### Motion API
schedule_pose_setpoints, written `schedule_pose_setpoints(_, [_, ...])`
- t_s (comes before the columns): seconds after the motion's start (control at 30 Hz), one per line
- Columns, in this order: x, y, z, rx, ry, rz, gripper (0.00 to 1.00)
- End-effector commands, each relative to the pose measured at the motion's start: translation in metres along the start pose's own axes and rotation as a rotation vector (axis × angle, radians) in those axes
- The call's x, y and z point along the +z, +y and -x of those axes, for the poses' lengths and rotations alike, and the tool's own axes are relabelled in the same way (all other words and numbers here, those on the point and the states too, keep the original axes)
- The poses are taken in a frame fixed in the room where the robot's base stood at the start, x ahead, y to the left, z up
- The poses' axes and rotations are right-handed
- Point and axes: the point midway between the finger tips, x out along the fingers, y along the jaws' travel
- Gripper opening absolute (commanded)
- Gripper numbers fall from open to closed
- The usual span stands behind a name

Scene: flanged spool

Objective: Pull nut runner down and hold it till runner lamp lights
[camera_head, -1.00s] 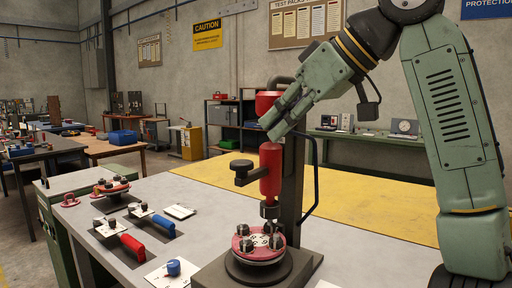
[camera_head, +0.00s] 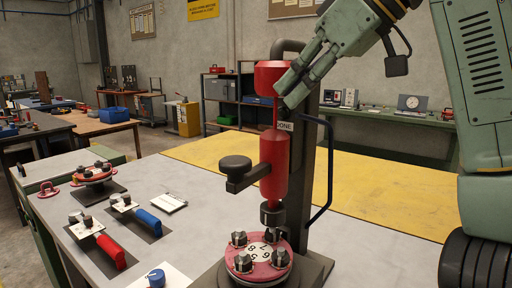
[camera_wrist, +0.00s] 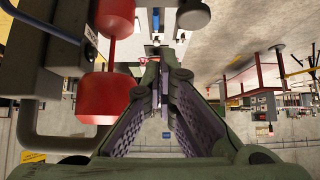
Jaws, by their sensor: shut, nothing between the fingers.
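The nut runner has a red lower body (camera_head: 273,168) hanging upright on a thin red rod below a red upper cylinder (camera_head: 268,78). A side arm with a black knob (camera_head: 235,164) sticks out to its left. Its socket end is just above a red flanged spool (camera_head: 258,258) with several dark nuts; I cannot tell if they touch. My gripper (camera_head: 284,97) is shut and empty, just right of the upper cylinder's lower edge, above the lower body. In the wrist view my fingers (camera_wrist: 165,78) converge right of the red body (camera_wrist: 98,98). No lit lamp is discernible.
A dark post (camera_head: 297,190) with a DONE label and looped hose stands behind the runner. Left on the bench are a red-handled tool (camera_head: 110,251), a blue-handled tool (camera_head: 147,220), another red spool (camera_head: 93,173) and a blue knob (camera_head: 155,278). The yellow surface behind is clear.

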Motion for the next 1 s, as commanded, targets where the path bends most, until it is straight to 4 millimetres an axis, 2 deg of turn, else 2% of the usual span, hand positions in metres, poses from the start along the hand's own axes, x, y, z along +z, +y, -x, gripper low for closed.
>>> schedule_pose_setpoints(0.17, [0.000,0.000,-0.005,-0.002,0.000,0.001,0.00])
schedule_pose_setpoints(0.27, [0.000,0.000,-0.017,-0.004,0.000,0.003,0.00])
schedule_pose_setpoints(0.67, [0.000,0.000,-0.097,0.000,-0.002,0.000,0.00])
schedule_pose_setpoints(0.83, [0.017,0.000,-0.117,-0.001,-0.001,-0.001,0.00])
schedule_pose_setpoints(1.0, [0.026,0.000,-0.127,-0.001,0.000,0.000,0.00])
